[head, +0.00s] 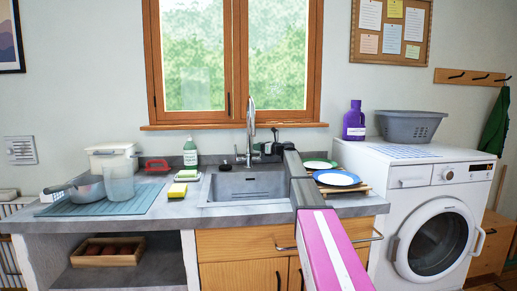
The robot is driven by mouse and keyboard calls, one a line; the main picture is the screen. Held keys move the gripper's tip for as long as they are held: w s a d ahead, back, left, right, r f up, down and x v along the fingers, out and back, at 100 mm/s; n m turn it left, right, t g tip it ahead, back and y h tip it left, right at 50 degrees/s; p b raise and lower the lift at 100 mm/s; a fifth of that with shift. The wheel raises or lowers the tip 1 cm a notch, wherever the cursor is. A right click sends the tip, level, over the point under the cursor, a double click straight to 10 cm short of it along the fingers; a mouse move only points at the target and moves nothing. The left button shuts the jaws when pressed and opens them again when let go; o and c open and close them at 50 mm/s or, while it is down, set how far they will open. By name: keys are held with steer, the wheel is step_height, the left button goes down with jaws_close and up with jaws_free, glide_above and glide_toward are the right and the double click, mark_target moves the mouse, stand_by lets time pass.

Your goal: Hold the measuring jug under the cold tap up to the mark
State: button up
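The measuring jug (120,183) looks clear and stands upright on the blue-grey draining mat (154,190), left of the sink. A chrome tap (251,122) with a tall curved spout rises behind the sink (248,184); a handle shows at its left side. No water stream shows. My arm comes in from the lower right and crosses the sink's right edge. My gripper (263,149) is dark and small, close to the tap's right side, well away from the jug. Its fingers are too small to tell open from shut, and contact with the tap is unclear.
A metal pan (88,188) sits beside the jug, with a white tub (111,156) behind. Green soap (190,151) and a sponge (187,173) stand left of the sink. Two plates (337,178) lie right of it. A washing machine (408,182) stands farther right.

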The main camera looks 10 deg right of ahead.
steer(key=shift+a, duration=0.1)
jaws_close()
steer(key=shift+s, duration=0.1)
steer(key=shift+s+n+y, duration=0.85)
steer(key=shift+n+y, duration=0.05)
steer(key=shift+n, duration=0.5)
jaws_free()
steer(key=shift+w+t, duration=0.1)
steer(key=shift+t, duration=0.2)
